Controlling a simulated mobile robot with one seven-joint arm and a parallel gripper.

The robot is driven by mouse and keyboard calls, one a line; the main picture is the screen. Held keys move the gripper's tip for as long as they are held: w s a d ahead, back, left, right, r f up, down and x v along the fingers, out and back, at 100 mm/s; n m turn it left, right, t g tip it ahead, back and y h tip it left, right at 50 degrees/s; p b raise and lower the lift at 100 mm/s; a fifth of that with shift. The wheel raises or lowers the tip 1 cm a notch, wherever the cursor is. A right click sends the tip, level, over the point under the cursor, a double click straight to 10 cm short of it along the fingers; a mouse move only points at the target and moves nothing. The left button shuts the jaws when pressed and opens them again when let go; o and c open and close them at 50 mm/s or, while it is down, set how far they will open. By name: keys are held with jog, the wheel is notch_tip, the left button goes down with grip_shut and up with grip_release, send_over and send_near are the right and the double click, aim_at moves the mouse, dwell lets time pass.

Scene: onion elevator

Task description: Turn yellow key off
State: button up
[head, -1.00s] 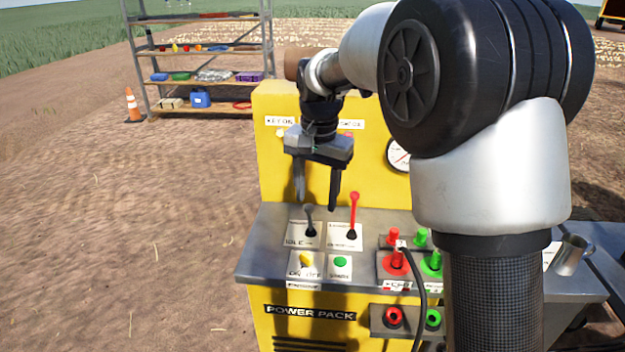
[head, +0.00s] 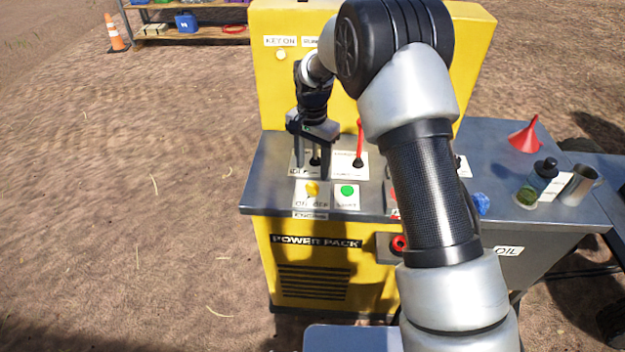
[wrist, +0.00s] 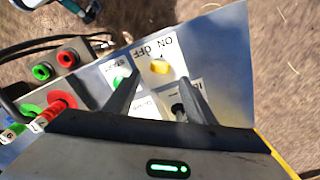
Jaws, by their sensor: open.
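The yellow key (head: 312,188) sits on a white plate marked ON and OFF at the front left of the grey console top. It also shows in the wrist view (wrist: 160,67); which mark it points to I cannot tell. My gripper (head: 312,174) is open and empty, pointing down just behind the key in the head view. In the wrist view my gripper (wrist: 158,77) has its fingertips on either side of the key in the picture. Whether they touch the key I cannot tell.
A green START button (head: 347,190) is right of the key. A black-based lever (head: 315,161) and a red lever (head: 358,145) stand close behind. Red plugs (wrist: 62,108) show in the wrist view. A red funnel (head: 525,138) and a metal mug (head: 578,186) stand at the right.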

aim_at(312, 184)
notch_tip(312, 184, down, 6)
jog(key=shift+f, duration=0.1)
jog(key=shift+c, duration=0.4)
jog(key=c, duration=1)
jog(key=shift+o, duration=0.2)
jog(key=shift+n, duration=0.3)
jog(key=n+b, duration=0.2)
jog(key=n, duration=0.3)
jog(key=n+b, duration=0.1)
jog(key=n, duration=0.5)
jog(key=shift+a+n, duration=0.1)
jog(key=shift+n, duration=0.2)
jog(key=o, duration=1)
